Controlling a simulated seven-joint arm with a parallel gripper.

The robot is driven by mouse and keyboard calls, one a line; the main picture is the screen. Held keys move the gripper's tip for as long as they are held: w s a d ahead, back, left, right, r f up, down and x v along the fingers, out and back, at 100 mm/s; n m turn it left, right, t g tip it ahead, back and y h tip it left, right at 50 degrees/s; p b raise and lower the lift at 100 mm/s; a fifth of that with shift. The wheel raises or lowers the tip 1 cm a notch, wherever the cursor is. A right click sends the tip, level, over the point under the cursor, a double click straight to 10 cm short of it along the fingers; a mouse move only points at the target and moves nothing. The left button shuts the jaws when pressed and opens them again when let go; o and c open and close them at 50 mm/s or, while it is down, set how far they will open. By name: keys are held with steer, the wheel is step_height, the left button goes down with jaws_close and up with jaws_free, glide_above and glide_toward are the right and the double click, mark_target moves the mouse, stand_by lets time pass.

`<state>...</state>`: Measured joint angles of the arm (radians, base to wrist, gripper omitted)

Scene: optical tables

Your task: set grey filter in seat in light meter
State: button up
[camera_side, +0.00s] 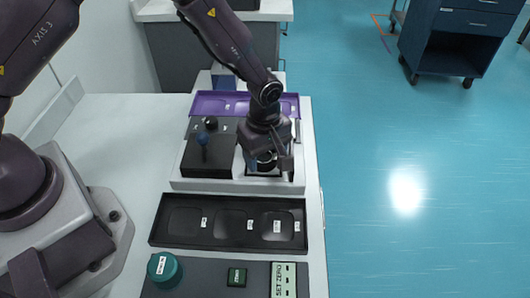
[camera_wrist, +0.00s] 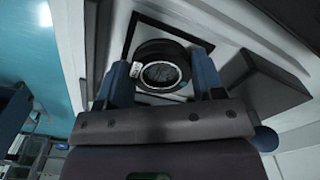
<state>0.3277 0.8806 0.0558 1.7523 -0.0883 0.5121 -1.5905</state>
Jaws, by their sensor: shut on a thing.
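The light meter (camera_side: 180,184) is a white base with a black knobbed box on its left. My gripper (camera_side: 264,164) points down over the right part of the meter. In the wrist view my gripper (camera_wrist: 163,80) has its two blue-grey fingers on either side of a round, black-rimmed filter (camera_wrist: 163,52) with a grey glass face and a small white label. It is shut on this filter. Behind the filter is a dark square outline (camera_wrist: 128,42) on the white top, which looks like the seat. I cannot tell whether the filter touches it.
A purple tray (camera_side: 293,97) lies behind the meter. A black tray (camera_side: 160,236) with labelled recesses lies in front. Bare tabletop lies left.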

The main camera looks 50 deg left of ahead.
steer(key=o, duration=0.7)
steer(key=shift+f, duration=0.15)
steer(key=shift+c, duration=0.2)
step_height(320, 180, up, 13)
step_height(320, 180, up, 13)
steer(key=m+t, duration=0.2)
steer(key=m, duration=0.5)
glide_above(264, 157)
steer(key=s+a, duration=0.6)
steer(key=s, duration=0.1)
steer(key=s+a+r+m+t, duration=0.1)
steer(key=s+a+r+m, duration=0.1)
steer(key=s+m, duration=0.2)
steer(key=s+a+r+m+t, duration=0.2)
steer(key=s+a+r+m, duration=0.1)
steer(key=s, duration=0.6)
steer(key=shift+s+a+m+t, duration=0.25)
steer(key=shift+m+t, duration=0.05)
steer(key=shift+m, duration=0.6)
